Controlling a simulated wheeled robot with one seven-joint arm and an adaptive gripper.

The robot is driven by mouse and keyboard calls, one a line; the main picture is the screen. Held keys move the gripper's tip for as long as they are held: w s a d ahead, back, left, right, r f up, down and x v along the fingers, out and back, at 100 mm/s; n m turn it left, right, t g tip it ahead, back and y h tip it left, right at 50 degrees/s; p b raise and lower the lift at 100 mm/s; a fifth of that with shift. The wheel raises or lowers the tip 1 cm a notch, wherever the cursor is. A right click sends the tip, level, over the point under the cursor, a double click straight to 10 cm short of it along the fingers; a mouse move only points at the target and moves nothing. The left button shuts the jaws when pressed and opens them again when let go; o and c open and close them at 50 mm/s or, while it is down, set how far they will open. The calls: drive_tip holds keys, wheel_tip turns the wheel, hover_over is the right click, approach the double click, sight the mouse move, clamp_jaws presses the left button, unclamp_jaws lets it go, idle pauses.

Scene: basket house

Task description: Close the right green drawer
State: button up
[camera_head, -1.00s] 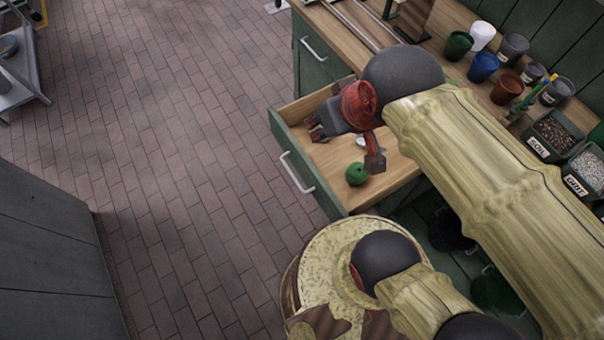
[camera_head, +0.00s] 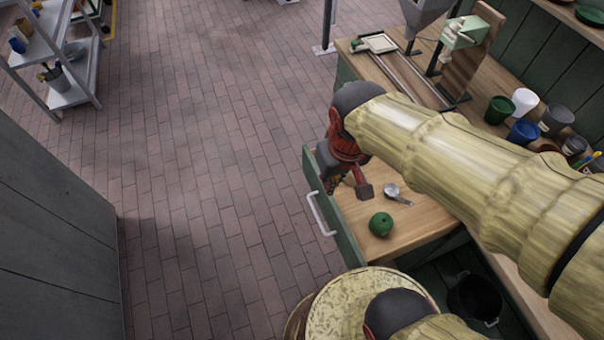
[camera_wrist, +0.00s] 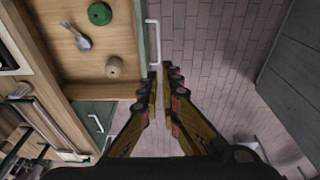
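The right green drawer (camera_head: 348,240) is pulled out, with a pale handle (camera_head: 321,214) on its green front. In the wrist view its front (camera_wrist: 142,25) and handle (camera_wrist: 153,42) are at upper middle. My gripper (camera_head: 334,186) is by the drawer front's far end in the head view, with its fingers partly hidden by the wrist. In the wrist view my gripper (camera_wrist: 163,73) has its fingertips slightly apart, close to the handle's near end. I cannot tell whether they touch it. Nothing is clearly held.
The drawer holds a green round object (camera_head: 380,224), a metal scoop (camera_head: 396,195) and a brown round object (camera_wrist: 113,68). Another green drawer (camera_wrist: 92,116) beside it is shut. Pots (camera_head: 524,100) stand on the worktop. The brick floor (camera_head: 200,190) before the drawer is clear.

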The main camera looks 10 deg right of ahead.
drive_tip(key=w+a+f+n+g, duration=0.1)
drive_tip(key=w+f, duration=0.2)
drive_tip(key=w+a+f+n+g+h, duration=0.1)
drive_tip(key=w+a+f+n, duration=0.1)
drive_tip(key=w+f, duration=0.1)
drive_tip(key=w+a+f+n+h, duration=0.1)
drive_tip(key=w+a+f, duration=0.1)
drive_tip(key=f, duration=0.3)
drive_tip(key=shift+w+f+n+g+p, duration=0.1)
drive_tip(key=shift+w+n+g+p, duration=0.3)
drive_tip(key=shift+w, duration=0.2)
clamp_jaws()
drive_tip(key=w+a+f+n+h, duration=0.1)
drive_tip(key=w+a+f+n, duration=0.1)
drive_tip(key=w+f+n, duration=0.35)
drive_tip(key=w+a+f+n+h, duration=0.1)
drive_tip(key=w+a+f+n, duration=0.15)
drive_tip(key=f, duration=0.55)
drive_tip(key=w+n+t, duration=0.1)
drive_tip(key=w+n, duration=0.4)
drive_tip(key=w, duration=0.3)
drive_tip(key=d+f+b, duration=0.3)
drive_tip(key=d+f, duration=0.4)
drive_tip(key=f, duration=0.3)
drive_tip(key=shift+w+d+h, duration=0.15)
drive_tip(key=shift+w+h, duration=0.15)
drive_tip(key=shift+w, duration=0.05)
